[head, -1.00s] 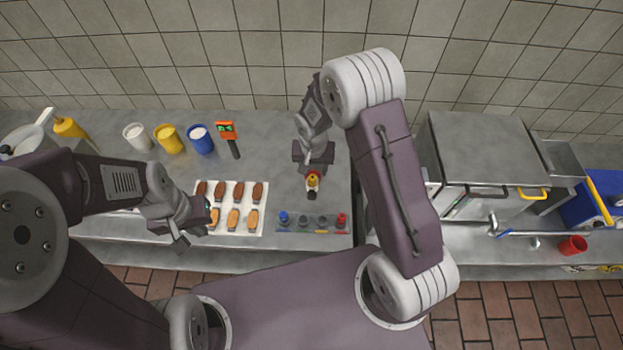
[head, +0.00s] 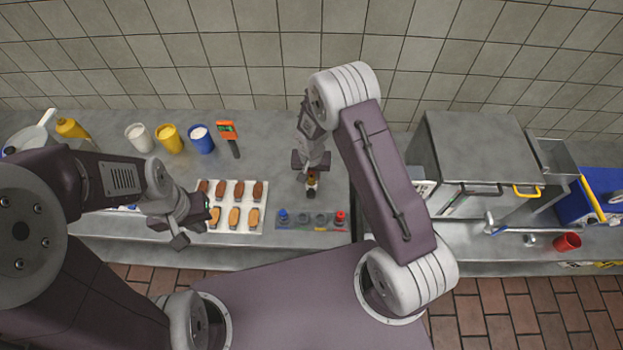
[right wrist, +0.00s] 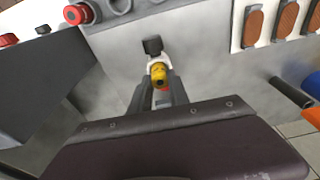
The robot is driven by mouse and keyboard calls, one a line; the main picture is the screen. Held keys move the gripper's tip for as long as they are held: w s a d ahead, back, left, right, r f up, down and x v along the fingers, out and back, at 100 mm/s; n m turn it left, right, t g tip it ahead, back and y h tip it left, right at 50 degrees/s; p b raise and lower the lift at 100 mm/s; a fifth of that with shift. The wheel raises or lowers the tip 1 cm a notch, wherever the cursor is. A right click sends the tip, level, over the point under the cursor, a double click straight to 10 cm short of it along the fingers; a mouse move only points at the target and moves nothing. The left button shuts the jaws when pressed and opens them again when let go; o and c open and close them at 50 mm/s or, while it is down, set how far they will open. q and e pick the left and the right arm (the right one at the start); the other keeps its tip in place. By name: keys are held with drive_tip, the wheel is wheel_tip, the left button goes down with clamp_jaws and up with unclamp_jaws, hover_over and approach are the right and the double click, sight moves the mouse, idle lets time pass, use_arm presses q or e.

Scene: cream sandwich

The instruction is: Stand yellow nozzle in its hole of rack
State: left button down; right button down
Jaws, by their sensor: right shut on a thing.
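My right gripper (right wrist: 157,88) is shut on the yellow nozzle (right wrist: 158,73), which shows between its fingers in the right wrist view. In the head view my right gripper (head: 311,179) hangs over the counter just behind the rack (head: 312,228), and the nozzle is mostly hidden. The rack is a grey strip holding a blue nozzle (head: 283,215) at its left end and a red nozzle (head: 340,216) at its right end, with grey round places between. A yellow mark shows on its front edge. My left gripper (head: 190,228) is beside the tray; its jaw opening is unclear.
A white tray (head: 228,230) with brown and tan pastries lies left of the rack. A big metal box (head: 470,145) stands at the right.

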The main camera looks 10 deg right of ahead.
sight(312, 174)
drive_tip(key=shift+r, duration=0.2)
wheel_tip(312, 174, up, 4)
drive_tip(key=shift+d+f+b, duration=0.1)
drive_tip(key=shift+b, duration=0.75)
drive_tip(key=s+d+r+b, duration=0.2)
drive_tip(key=s+d+r, duration=0.5)
drive_tip(key=s, duration=0.1)
drive_tip(key=shift+s+d, duration=0.3)
drive_tip(key=shift+d, duration=0.1)
drive_tip(key=shift+f, duration=0.1)
